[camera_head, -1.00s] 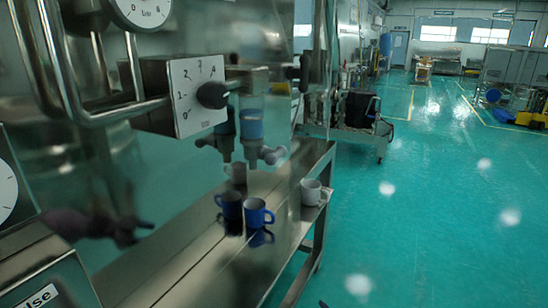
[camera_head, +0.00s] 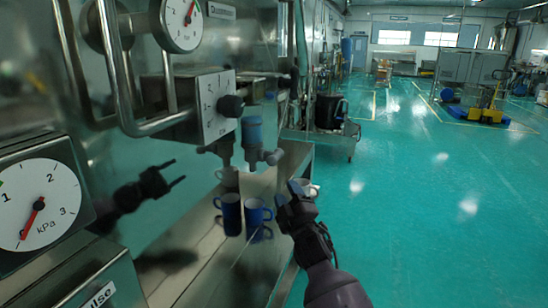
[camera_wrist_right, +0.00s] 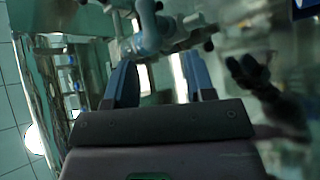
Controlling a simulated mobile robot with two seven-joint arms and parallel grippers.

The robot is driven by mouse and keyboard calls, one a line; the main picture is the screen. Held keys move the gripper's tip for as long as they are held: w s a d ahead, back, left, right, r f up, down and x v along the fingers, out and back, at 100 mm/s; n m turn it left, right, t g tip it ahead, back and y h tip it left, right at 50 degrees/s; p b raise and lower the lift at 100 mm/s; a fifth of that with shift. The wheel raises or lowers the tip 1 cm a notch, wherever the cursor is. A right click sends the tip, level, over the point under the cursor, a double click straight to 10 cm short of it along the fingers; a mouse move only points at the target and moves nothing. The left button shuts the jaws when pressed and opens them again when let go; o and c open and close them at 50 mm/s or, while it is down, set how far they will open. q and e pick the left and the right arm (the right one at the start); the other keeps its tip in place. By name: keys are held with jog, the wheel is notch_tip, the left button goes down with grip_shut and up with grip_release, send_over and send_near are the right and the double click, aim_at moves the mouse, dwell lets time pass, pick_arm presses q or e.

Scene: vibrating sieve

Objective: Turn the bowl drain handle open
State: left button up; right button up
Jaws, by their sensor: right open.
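The drain valve (camera_head: 252,132) has a blue body and a grey handle (camera_head: 268,157) at its lower end, beside the steel machine wall. My right gripper (camera_head: 288,190) is below and to the right of the handle, apart from it, with its arm coming from the lower right. In the right wrist view, its two blue-grey fingers (camera_wrist_right: 161,80) stand apart with nothing between them. A grey valve part (camera_wrist_right: 150,30) shows beyond the fingertips there. The dark gripper shape on the wall at left looks like a reflection. My left gripper is not in view.
A blue mug (camera_head: 257,214) stands on the steel bench (camera_head: 215,265) below the valve. A white mug (camera_head: 306,186) is partly hidden behind my right gripper. A dial box (camera_head: 215,105) and bent steel bar (camera_head: 125,110) are left of the valve. Open green floor lies right.

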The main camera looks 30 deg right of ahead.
aim_at(275, 157)
jog(key=shift+h, duration=0.3)
jog(key=x, duration=0.4)
jog(key=r+p+x, duration=0.1)
jog(key=x, duration=0.3)
jog(key=p+x, duration=0.1)
jog(key=x, duration=0.3)
jog(key=shift+s+r, duration=0.2)
jog(key=shift+r, duration=0.15)
jog(key=c, duration=0.9)
